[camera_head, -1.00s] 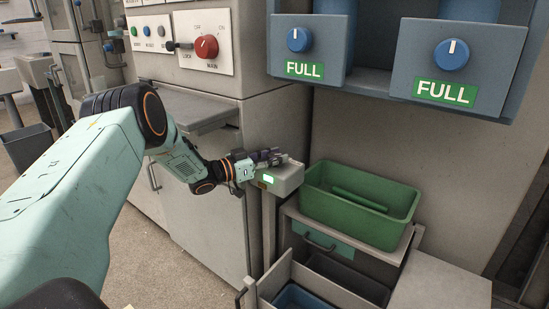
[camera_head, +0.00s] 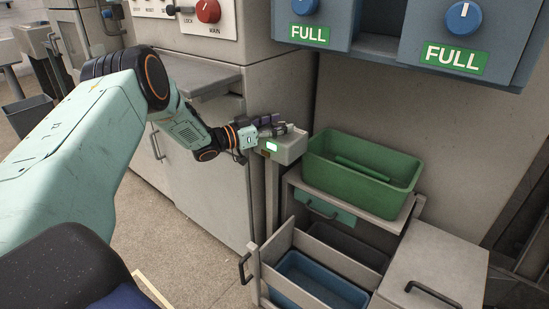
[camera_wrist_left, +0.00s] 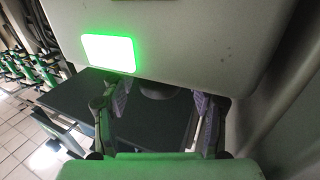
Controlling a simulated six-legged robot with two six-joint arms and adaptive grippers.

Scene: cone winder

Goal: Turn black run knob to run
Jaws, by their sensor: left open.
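My left gripper (camera_head: 278,128) is at the top of a small grey box (camera_head: 287,149) with a lit green window. In the left wrist view the same box (camera_wrist_left: 200,35) fills the top, and the two open fingers (camera_wrist_left: 160,112) reach to its edge. A dark rounded part (camera_wrist_left: 158,91) shows between them, partly hidden by the box edge. I cannot tell whether it is the black run knob or whether the fingers touch it. No run label is readable. My right gripper is not in view.
A green bin (camera_head: 360,178) stands just right of the box, above an open drawer with a blue tray (camera_head: 318,282). A panel with a red main knob (camera_head: 208,10) and a black lever (camera_head: 181,10) is at the top. Floor (camera_head: 185,262) is clear at lower left.

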